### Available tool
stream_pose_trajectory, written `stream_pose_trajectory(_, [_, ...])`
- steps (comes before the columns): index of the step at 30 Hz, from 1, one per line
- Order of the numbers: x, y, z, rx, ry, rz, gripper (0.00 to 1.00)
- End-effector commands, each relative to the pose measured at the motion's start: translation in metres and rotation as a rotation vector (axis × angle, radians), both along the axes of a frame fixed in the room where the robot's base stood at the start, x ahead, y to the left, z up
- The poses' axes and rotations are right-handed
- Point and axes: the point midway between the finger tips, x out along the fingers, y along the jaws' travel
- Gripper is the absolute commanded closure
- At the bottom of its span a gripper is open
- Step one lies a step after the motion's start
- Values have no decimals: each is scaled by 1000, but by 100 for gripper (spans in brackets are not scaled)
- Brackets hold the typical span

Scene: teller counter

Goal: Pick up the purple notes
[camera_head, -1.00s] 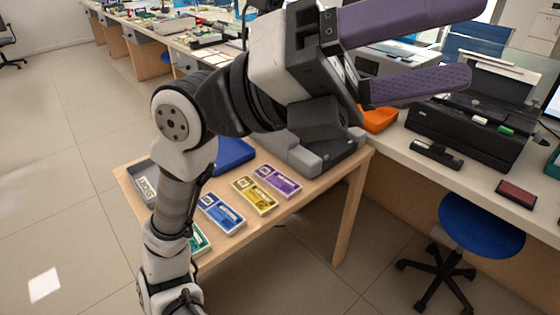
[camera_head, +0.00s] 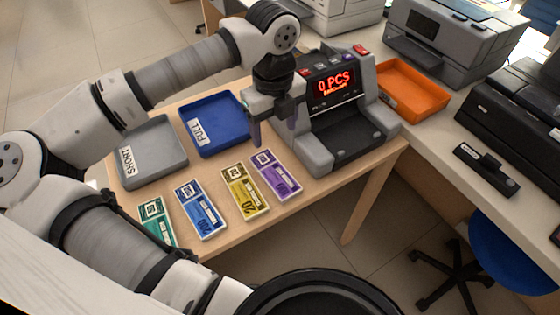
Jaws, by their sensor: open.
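The purple notes (camera_head: 276,176) lie flat on the small wooden table, at the right end of a row of banded note bundles. The yellow notes (camera_head: 245,190) lie just to their left.
Blue notes (camera_head: 201,208) and green notes (camera_head: 156,221) continue the row leftward. A grey SHORT tray (camera_head: 180,165) and blue FULL tray (camera_head: 193,113) lie behind. The counting machine (camera_head: 318,155) reads 0 PCS. An orange tray (camera_head: 440,108) sits on the right counter.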

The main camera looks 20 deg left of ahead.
Motion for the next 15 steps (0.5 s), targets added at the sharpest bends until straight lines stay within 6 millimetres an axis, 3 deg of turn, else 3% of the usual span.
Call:
stream_pose_trajectory(9, [-1,0,-56,-3,4,-1,35])
stream_pose_trajectory(15, [-1,0,-80,-2,3,-1,35])
